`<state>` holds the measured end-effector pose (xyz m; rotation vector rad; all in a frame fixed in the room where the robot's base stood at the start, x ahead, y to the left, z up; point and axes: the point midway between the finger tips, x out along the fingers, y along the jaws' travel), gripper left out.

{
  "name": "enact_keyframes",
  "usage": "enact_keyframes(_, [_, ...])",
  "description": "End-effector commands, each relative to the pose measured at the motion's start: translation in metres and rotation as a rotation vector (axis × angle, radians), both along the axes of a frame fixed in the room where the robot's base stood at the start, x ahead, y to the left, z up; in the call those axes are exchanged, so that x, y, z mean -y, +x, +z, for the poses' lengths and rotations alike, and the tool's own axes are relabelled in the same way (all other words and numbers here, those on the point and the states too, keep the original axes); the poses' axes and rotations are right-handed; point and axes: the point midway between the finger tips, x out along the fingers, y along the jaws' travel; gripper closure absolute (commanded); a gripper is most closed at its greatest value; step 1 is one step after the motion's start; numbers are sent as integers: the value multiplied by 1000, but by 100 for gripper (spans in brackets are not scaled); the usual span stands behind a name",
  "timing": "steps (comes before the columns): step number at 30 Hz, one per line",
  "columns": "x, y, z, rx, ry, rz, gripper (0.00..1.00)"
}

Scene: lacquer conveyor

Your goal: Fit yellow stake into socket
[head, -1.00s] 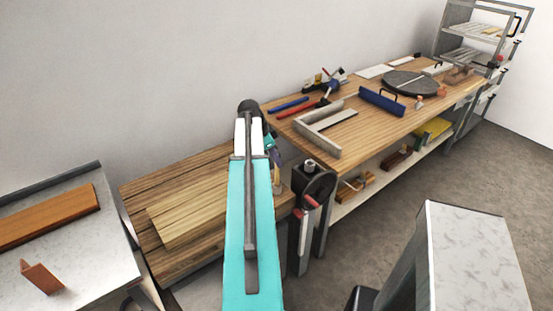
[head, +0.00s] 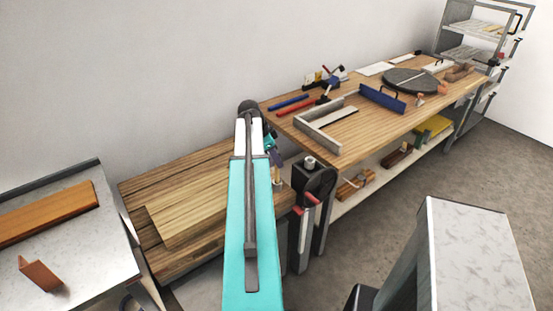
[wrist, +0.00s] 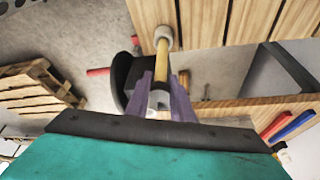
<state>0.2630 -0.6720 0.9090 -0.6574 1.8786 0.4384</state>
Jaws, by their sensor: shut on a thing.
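My gripper (wrist: 162,92) shows in the wrist view as two purple fingers closed around a pale yellowish piece, which I take to be the yellow stake (wrist: 161,62). In the head view my arm hides most of the gripper. A small tan and pale upright piece (head: 277,178) shows just below it, by the low bench's right edge. I cannot clearly make out the socket or whether the stake touches anything.
A dark vise-like stand (head: 312,178) with a pale cylinder on top is close right of my gripper. The low slatted bench (head: 140,195) is left, and the tall workbench (head: 340,152) with tools is right. A grey block (head: 470,260) stands at front right.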

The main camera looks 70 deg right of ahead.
Motion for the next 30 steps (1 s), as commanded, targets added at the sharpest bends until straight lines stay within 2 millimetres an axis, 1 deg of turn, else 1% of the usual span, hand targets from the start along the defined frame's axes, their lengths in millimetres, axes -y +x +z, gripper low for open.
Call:
enact_keyframes(26, [0,0,-15,0,0,0,100])
enact_keyframes(27, [0,0,-14,0,0,0,76])
enact_keyframes(29, [0,0,-14,0,0,0,65])
enact_keyframes(30, [0,0,-14,0,0,0,59])
